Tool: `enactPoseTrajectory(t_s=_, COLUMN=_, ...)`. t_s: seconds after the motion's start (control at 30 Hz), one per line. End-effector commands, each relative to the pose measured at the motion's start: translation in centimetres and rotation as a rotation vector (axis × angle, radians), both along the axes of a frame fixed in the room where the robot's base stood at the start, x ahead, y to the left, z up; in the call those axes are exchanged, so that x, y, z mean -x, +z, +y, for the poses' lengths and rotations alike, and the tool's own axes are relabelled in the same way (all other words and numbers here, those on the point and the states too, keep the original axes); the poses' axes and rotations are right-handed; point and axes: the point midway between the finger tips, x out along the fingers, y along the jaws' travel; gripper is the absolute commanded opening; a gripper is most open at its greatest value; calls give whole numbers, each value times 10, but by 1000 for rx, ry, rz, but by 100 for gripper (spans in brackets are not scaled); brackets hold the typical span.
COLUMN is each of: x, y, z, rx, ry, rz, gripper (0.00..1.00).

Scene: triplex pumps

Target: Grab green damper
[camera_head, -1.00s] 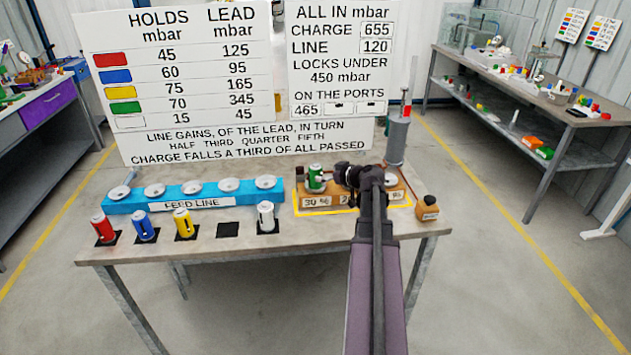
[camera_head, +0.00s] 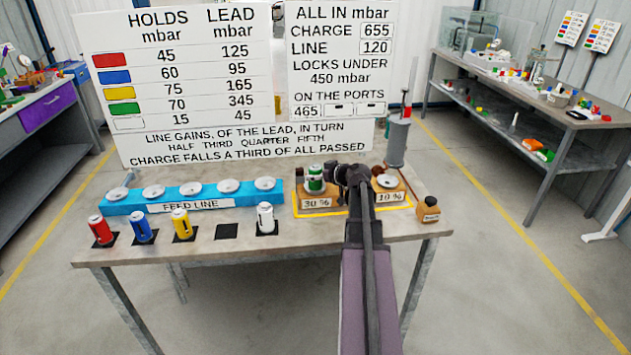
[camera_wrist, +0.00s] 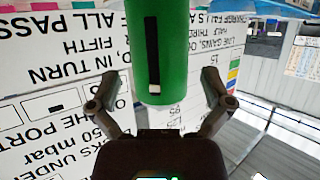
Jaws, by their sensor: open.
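The green damper (camera_head: 315,179) stands upright on the wooden block at the 30 % port (camera_head: 317,203), on the table. It looms large in the wrist view as a green cylinder (camera_wrist: 156,50) with a dark slot. My gripper (camera_head: 337,174) is open just to the right of the damper in the head view. In the wrist view the two fingers of my gripper (camera_wrist: 160,90) are spread to either side of the damper's end. I see no finger closed on it, and exact contact is hard to tell.
Red (camera_head: 101,230), blue (camera_head: 142,228), yellow (camera_head: 182,223) and white (camera_head: 265,218) dampers stand along the table front, with an empty dark pad (camera_head: 227,231) among them. The blue feed line (camera_head: 130,208) lies behind them. A grey cylinder (camera_head: 398,142) stands at the back right.

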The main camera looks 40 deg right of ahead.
Motion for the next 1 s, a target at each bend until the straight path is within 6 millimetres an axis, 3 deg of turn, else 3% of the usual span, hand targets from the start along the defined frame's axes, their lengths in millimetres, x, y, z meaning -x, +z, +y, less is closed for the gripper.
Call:
enactPoseTrajectory(t_s=0.13, x=-9, y=-4, z=1, rx=0, ry=0, rz=0, gripper=100)
enactPoseTrajectory(t_s=0.7, x=-9, y=-4, z=1, rx=0, ry=0, rz=0, gripper=97)
enactPoseTrajectory(t_s=1.0, x=-8, y=-4, z=1, rx=0, ry=0, rz=0, gripper=8)
